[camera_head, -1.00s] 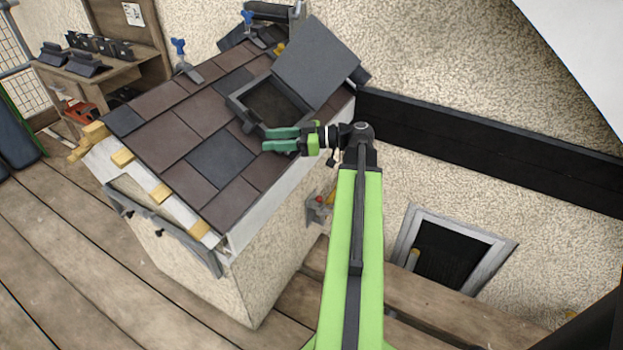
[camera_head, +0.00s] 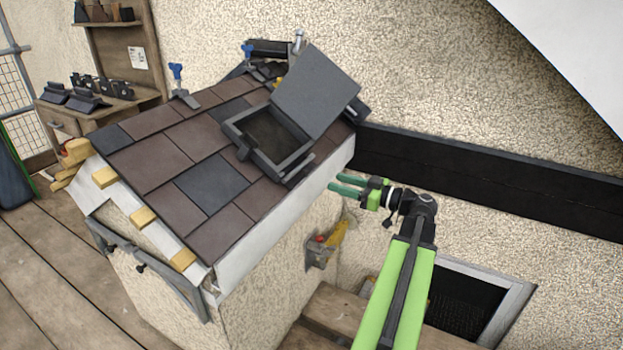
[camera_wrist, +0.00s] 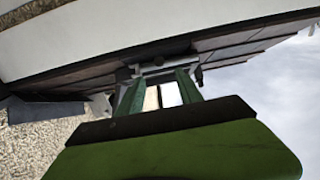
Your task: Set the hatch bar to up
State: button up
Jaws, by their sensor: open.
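The roof hatch has a dark square frame (camera_head: 262,163) set in the tiles, with its flat grey lid (camera_head: 316,92) standing raised and tilted back. A short dark bar (camera_head: 298,168) runs along the frame's lower right side; I take it for the hatch bar. My gripper (camera_head: 332,183) is open and empty, just off the roof's right eave, to the right of the bar and apart from it. In the wrist view, my gripper (camera_wrist: 160,88) points at the roof edge, with a grey bar-like part (camera_wrist: 160,67) beyond the fingertips. Whether they touch it is not clear.
The brown and dark tiles (camera_head: 212,182) slope down around the hatch. Blue-handled clamps (camera_head: 177,80) stand near the ridge. A small wall holder (camera_head: 320,250) with a yellow tool is below the eave. A black band (camera_head: 480,183) runs along the wall behind my arm.

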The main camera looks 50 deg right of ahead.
jog(key=x, duration=0.9)
grip_shut()
jog(key=shift+f, duration=0.1)
dwell(0.9)
